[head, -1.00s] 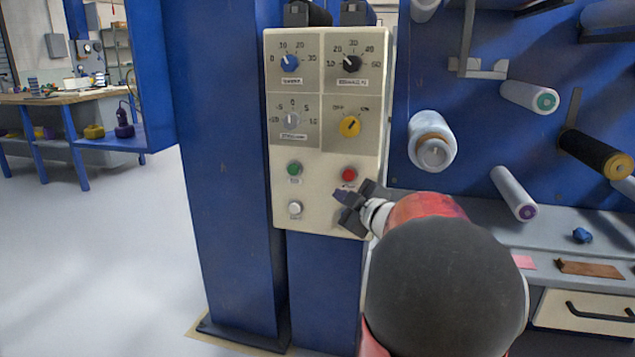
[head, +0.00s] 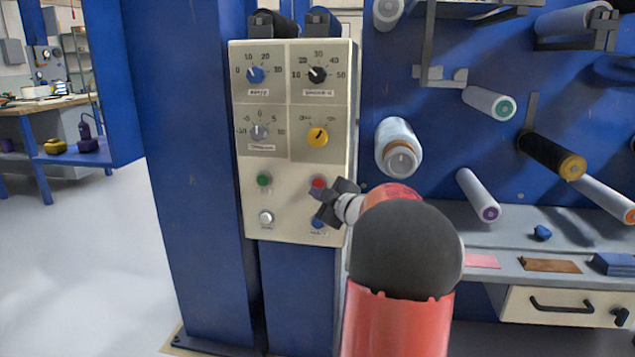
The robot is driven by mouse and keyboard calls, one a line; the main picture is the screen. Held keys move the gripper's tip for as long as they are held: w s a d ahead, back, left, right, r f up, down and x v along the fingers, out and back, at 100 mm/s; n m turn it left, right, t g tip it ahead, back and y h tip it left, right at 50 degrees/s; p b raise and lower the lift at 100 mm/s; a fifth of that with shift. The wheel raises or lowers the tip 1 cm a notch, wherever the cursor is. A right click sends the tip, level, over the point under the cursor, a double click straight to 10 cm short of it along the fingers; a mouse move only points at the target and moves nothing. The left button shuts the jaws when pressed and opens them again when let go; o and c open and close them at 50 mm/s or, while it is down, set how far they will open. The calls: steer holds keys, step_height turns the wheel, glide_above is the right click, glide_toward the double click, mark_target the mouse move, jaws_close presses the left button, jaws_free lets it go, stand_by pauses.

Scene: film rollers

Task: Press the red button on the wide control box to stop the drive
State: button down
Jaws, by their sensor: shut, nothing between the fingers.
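The control box (head: 297,225) is a cream panel on a blue post, with several dials above and buttons below. The red button (head: 318,183) is at its lower right, partly covered by my gripper. A green button (head: 264,179) is to its left. A white button (head: 266,218) is below the green one, and a blue button (head: 318,223) is below the red one. My gripper (head: 322,202) is shut and empty, in front of the panel at the red button's lower edge. I cannot tell whether it touches the button.
The blue post (head: 195,180) stands left of the box. Film rollers (head: 398,148) stick out from the blue wall at right, above a grey shelf with a drawer (head: 560,308). A workbench (head: 40,104) stands far left, with open floor before it.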

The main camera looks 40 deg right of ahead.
mark_target(312, 185)
steer(key=shift+w+d, duration=0.5)
steer(key=shift+d, duration=0.05)
steer(key=shift+w+d+p, duration=0.1)
steer(key=shift+p, duration=0.2)
stand_by(1.5)
steer(key=shift+w+d, duration=0.15)
steer(key=shift+d, duration=0.1)
steer(key=shift+w+d+p, duration=0.3)
steer(key=shift+w+p, duration=0.05)
steer(key=shift+p, duration=0.1)
stand_by(0.6)
stand_by(0.4)
steer(key=shift+s+a+b, duration=0.35)
steer(key=shift+s+a, duration=0.25)
steer(key=shift+a, duration=0.05)
